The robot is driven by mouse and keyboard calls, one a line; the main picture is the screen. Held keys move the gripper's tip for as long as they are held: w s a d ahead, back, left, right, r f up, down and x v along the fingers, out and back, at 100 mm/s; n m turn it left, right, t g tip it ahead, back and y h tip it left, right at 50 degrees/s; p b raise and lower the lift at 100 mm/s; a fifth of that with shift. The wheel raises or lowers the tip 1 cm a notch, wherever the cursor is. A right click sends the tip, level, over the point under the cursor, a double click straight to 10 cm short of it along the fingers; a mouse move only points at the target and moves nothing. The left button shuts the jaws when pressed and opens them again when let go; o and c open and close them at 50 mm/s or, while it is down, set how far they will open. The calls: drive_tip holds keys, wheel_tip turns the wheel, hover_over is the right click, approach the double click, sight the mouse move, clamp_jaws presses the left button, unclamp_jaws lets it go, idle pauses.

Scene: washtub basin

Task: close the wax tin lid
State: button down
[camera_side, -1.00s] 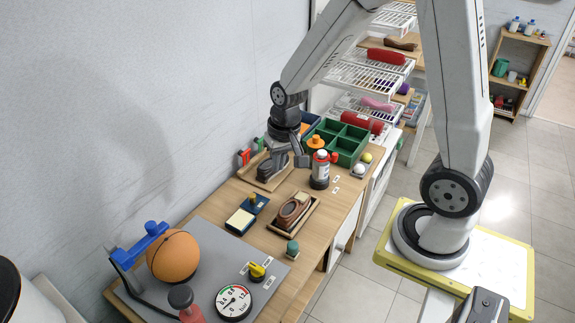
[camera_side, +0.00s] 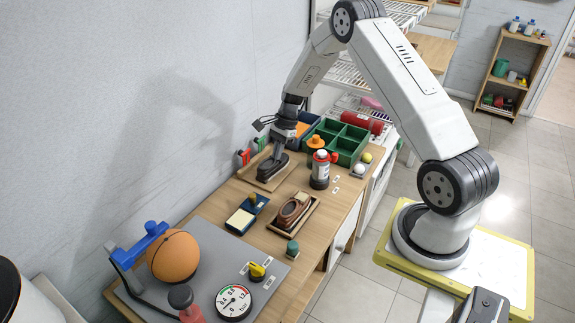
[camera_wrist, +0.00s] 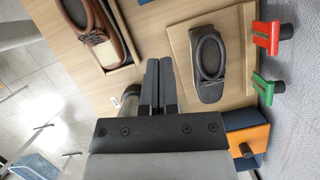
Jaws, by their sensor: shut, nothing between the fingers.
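I cannot tell for sure which item is the wax tin. A small navy box (camera_side: 238,221) with a cream face and a yellow-brown knob lies on the bench beside the brown shoe. A second navy box (camera_side: 303,117) with an orange panel is at the back; in the wrist view its orange panel (camera_wrist: 262,136) has a dark knob. My gripper (camera_side: 277,157) is shut and empty, pointing down above the dark shoe's board. In the wrist view my gripper (camera_wrist: 158,62) has its fingers together between the two shoes, apart from both navy boxes.
A dark shoe (camera_wrist: 209,69) lies on a wooden board (camera_wrist: 240,60). A brown shoe (camera_side: 292,209) sits in a wooden tray. Green bins (camera_side: 345,140), red and green clips (camera_side: 243,156) and the wall are nearby.

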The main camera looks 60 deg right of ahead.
sight(257, 199)
drive_tip(key=shift+d+f, duration=0.15)
drive_tip(key=x, duration=1)
drive_tip(key=shift+w+a, duration=0.25)
drive_tip(key=shift+a, duration=1)
drive_tip(key=shift+w+a, duration=0.15)
drive_tip(key=shift+a, duration=0.65)
